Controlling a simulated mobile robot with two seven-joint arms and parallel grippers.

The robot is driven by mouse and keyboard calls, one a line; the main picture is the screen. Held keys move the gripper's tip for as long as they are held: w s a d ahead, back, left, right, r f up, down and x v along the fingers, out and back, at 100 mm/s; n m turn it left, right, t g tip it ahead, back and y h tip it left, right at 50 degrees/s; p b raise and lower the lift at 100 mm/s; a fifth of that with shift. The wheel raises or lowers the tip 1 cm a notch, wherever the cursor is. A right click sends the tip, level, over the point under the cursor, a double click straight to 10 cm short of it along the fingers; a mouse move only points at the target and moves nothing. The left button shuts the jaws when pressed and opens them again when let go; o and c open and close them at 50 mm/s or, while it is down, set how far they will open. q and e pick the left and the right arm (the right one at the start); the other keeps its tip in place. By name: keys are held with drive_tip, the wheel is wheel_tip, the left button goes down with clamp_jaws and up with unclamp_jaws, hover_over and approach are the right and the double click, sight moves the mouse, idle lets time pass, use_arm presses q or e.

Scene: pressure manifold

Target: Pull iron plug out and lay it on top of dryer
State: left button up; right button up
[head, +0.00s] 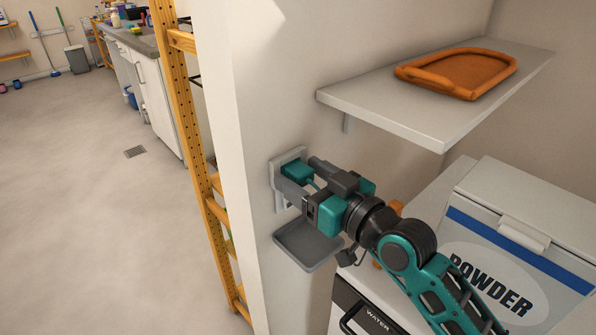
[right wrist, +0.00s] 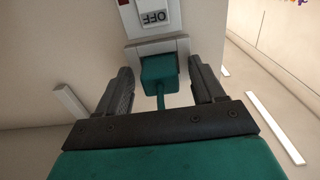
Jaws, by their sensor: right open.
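The iron plug is a teal block (right wrist: 159,70) with a teal cord, seated in a pale wall socket (right wrist: 178,46) under an OFF switch. In the head view the plug (head: 297,172) shows at the wall plate (head: 280,160). My right gripper (right wrist: 160,85) is open, with one finger on each side of the plug and a visible gap to each; it also shows in the head view (head: 305,180). The dryer (head: 345,300) is the white appliance at lower right, its top partly covered by my right arm and a powder box. My left gripper is not in view.
A grey wall tray (head: 308,245) sits just below the socket. A white shelf (head: 430,95) with an orange tray-like item (head: 458,72) is above. The POWDER box (head: 520,240) takes up much of the dryer's top. A wooden rack (head: 190,130) stands left of the wall edge.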

sight(308, 180)
clamp_jaws()
idle(0.5)
drive_tip(key=shift+s+d, duration=0.1)
drive_tip(key=shift+p+v, duration=0.6)
drive_tip(key=shift+v, duration=2.3)
